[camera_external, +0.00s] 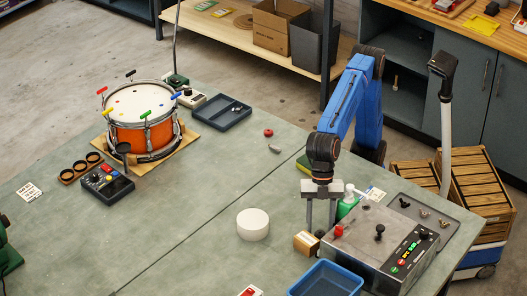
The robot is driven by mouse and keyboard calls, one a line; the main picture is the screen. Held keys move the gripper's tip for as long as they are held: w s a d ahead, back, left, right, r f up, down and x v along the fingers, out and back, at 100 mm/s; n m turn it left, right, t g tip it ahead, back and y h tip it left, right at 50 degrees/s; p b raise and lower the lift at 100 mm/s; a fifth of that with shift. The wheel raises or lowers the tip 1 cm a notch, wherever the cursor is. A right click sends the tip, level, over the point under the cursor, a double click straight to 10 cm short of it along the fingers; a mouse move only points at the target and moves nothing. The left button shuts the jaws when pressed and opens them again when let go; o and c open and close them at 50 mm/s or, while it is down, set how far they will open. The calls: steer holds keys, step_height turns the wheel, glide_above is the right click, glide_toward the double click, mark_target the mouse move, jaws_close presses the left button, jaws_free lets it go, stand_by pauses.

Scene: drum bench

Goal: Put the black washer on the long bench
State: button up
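I cannot pick out a black washer for certain. A small dark piece (320,233) lies on the bench just below my gripper, beside a small cardboard box (305,243), but its shape is too small to tell. My gripper (321,222) points down over the right part of the large grey-green bench (190,235). Its two fingers are apart, and I see nothing held between them. Which surface is the long bench is not clear; the grey-green one fills most of the view.
A green bottle (347,204) and a metal control box (375,250) stand close right of my gripper. An orange drum (140,137) stands far left. The bench middle is mostly clear.

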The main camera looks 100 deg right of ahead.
steer(key=shift+r, duration=0.1)
steer(key=v, duration=1.1)
steer(key=shift+d+r, duration=0.15)
steer(key=shift+r, duration=0.4)
steer(key=shift+c, duration=0.8)
steer(key=a+v, duration=0.1)
steer(key=v, duration=0.4)
steer(key=x, duration=1.1)
steer(key=shift+s+f, duration=0.1)
steer(key=shift+f, duration=0.15)
steer(key=shift+d+x, duration=0.15)
steer(key=shift+x, duration=1.25)
steer(key=shift+d+x, duration=0.15)
steer(key=shift+x, duration=1.25)
steer(key=c, duration=0.9)
